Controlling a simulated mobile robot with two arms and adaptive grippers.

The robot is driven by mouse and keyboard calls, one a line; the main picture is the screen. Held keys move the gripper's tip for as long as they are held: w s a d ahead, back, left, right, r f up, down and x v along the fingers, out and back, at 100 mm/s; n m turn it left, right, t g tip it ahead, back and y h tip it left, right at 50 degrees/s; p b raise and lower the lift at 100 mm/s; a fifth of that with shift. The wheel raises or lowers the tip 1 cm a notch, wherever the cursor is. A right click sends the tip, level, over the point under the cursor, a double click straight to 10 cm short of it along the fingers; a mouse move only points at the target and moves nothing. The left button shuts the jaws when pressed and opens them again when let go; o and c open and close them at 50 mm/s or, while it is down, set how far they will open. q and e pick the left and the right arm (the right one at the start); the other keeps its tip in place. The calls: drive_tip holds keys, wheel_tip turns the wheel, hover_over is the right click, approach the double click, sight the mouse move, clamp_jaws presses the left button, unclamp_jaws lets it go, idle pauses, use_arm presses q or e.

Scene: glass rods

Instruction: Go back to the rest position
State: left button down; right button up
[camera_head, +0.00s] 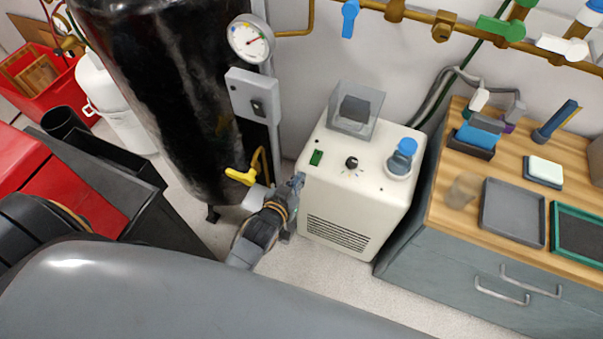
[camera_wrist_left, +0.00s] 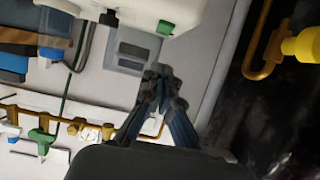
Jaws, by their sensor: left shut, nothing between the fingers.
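My left gripper (camera_head: 296,182) is shut and empty in the head view. Its tips are beside the upper left edge of a white box-shaped device (camera_head: 352,185) and to the right of a yellow-handled valve (camera_head: 242,176). In the left wrist view my left gripper (camera_wrist_left: 157,72) shows with its fingertips together and nothing between them. The white device (camera_wrist_left: 150,14) is at the top there, and the yellow valve handle (camera_wrist_left: 302,46) is at the right edge. My right gripper is in neither view.
A large black tank (camera_head: 165,90) with a pressure gauge (camera_head: 250,40) stands left of the gripper. A wooden-topped counter (camera_head: 440,205) with trays is at the right. A red crate (camera_head: 45,75) is at the far left. Some floor (camera_head: 340,275) is clear in front of the white device.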

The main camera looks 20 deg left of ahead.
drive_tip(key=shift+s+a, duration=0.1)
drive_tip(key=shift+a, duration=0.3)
